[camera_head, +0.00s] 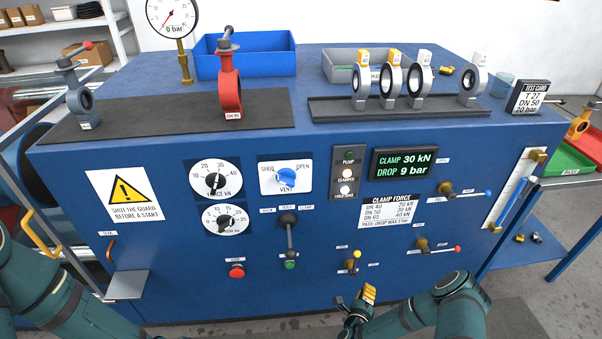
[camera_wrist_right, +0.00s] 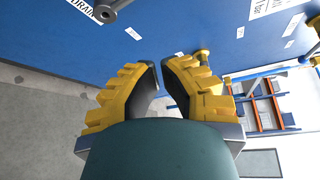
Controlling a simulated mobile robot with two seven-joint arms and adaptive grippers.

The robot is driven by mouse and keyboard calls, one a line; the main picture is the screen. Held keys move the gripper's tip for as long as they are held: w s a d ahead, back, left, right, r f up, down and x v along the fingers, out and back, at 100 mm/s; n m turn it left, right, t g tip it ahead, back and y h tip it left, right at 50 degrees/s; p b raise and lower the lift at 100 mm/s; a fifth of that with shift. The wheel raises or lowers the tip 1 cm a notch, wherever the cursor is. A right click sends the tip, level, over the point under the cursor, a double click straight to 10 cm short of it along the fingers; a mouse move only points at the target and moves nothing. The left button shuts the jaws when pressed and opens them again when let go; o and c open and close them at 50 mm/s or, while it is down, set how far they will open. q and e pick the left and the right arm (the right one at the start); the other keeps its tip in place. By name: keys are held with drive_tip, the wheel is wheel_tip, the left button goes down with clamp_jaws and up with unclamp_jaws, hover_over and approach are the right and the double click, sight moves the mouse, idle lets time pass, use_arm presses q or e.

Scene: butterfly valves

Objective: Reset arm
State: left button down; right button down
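My right gripper (camera_head: 355,298) is low in front of the blue bench in the head view, below the yellow-knobbed lever. In the right wrist view its two yellow fingers (camera_wrist_right: 160,66) stand apart with an empty gap between them. It is open, holds nothing, and shows no contact with the bench front. My left arm comes in from the left and runs down to the bottom edge of the head view. The left gripper is out of the picture.
The blue bench (camera_head: 330,270) fills the middle. A yellow-knobbed lever (camera_head: 353,262) and a red push-button (camera_head: 237,271) stick out of its front. A grey shelf (camera_head: 128,284) and yellow handle (camera_head: 42,234) are near my left arm. Grey floor shows at right (camera_head: 520,285).

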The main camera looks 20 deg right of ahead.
drive_tip(key=w+a+r+n+g+y, duration=0.1)
drive_tip(key=w+a+r+n+y, duration=0.15)
drive_tip(key=a+n+y, duration=0.55)
drive_tip(key=w+a+r+n+y, duration=0.2)
drive_tip(key=a+r+n+y, duration=0.15)
drive_tip(key=a+n, duration=0.5)
drive_tip(key=s+a+r+n+g+y, duration=0.1)
drive_tip(key=s+a+r+n+g, duration=0.3)
drive_tip(key=s+a+n, duration=0.2)
drive_tip(key=s+a+r+n+g+y, duration=0.2)
drive_tip(key=s+a+r+n+g, duration=0.3)
drive_tip(key=s, duration=0.6)
drive_tip(key=shift+a+r+n, duration=0.25)
drive_tip(key=shift+a+n, duration=0.2)
drive_tip(key=shift+a, duration=0.1)
